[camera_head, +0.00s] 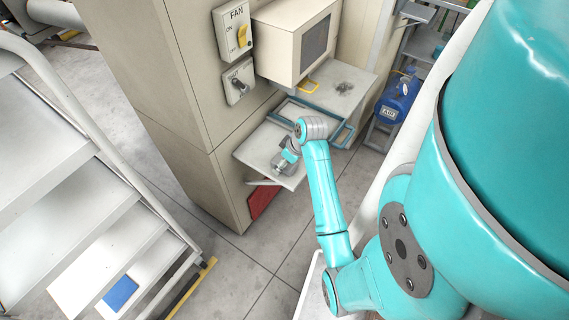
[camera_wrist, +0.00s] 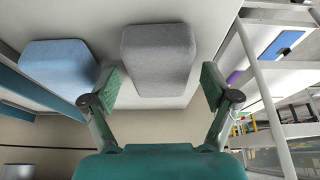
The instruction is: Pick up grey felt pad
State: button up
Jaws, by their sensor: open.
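The grey felt pad (camera_wrist: 160,55) is a rounded grey block on a pale surface, in the upper middle of the wrist view. My gripper (camera_wrist: 162,88) is open, with one green-padded finger on each side of the pad's near end. A gap shows between the pad and the right finger; the left finger is closer, and I cannot tell whether it touches. Nothing is gripped. In the head view my gripper (camera_head: 285,160) is over the pale shelf (camera_head: 256,147), and I cannot make out the grey pad there.
A blue pad (camera_wrist: 58,68) lies left of the grey pad, close to the left finger. In the head view a blue-edged frame (camera_head: 340,137) is beside the shelf. A beige box (camera_head: 290,42) and a FAN switch (camera_head: 233,32) are above. White steps (camera_head: 75,200) stand at left.

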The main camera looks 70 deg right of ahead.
jog(key=c, duration=1.2)
jog(key=shift+c, duration=0.2)
notch_tip(320, 180, up, 10)
jog(key=shift+r, duration=0.1)
